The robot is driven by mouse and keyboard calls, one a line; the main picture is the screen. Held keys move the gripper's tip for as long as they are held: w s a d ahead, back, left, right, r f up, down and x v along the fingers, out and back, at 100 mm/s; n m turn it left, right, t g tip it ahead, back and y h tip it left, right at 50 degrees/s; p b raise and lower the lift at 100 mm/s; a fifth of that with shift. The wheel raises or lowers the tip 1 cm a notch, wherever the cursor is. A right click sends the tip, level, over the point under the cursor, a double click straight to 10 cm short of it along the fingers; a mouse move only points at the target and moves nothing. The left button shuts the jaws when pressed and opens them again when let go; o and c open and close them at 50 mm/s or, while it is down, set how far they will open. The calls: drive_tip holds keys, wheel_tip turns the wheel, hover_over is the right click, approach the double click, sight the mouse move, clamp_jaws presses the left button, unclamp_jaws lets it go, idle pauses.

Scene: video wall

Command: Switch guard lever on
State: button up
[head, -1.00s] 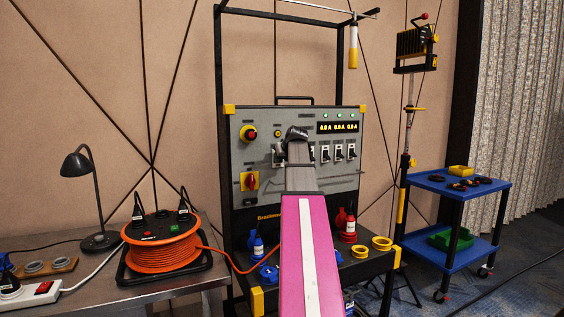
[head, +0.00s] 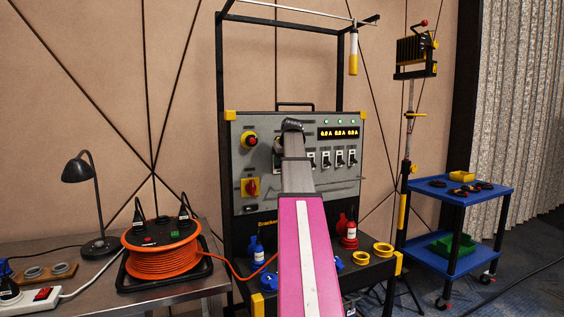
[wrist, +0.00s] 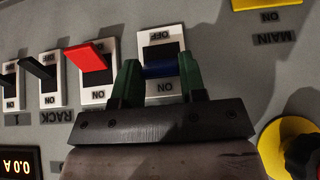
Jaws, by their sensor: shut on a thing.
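The grey control panel (head: 345,190) stands ahead with a row of lever switches. In the wrist view, which sees the panel upside down, a blue lever (wrist: 160,71) on a white switch plate sits between the green fingers of my gripper (wrist: 160,72). My gripper is shut on this lever. The plate reads OFF at the picture's top and ON below the lever. Its name label is hidden behind the gripper, so I cannot tell whether it says guard. A red lever (wrist: 88,56) is beside it. In the head view, my arm hides the gripper's fingertips and the lever.
Black levers (wrist: 38,68) follow beyond the red one. An orange cable reel (head: 161,256) stands on the left table. A blue cart (head: 452,200) is at right.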

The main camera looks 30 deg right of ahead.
drive_tip(key=o, duration=0.9)
drive_tip(key=v, duration=1)
drive_tip(key=shift+s+r, duration=0.2)
drive_tip(key=shift+r, duration=0.1)
drive_tip(key=shift+s, duration=0.1)
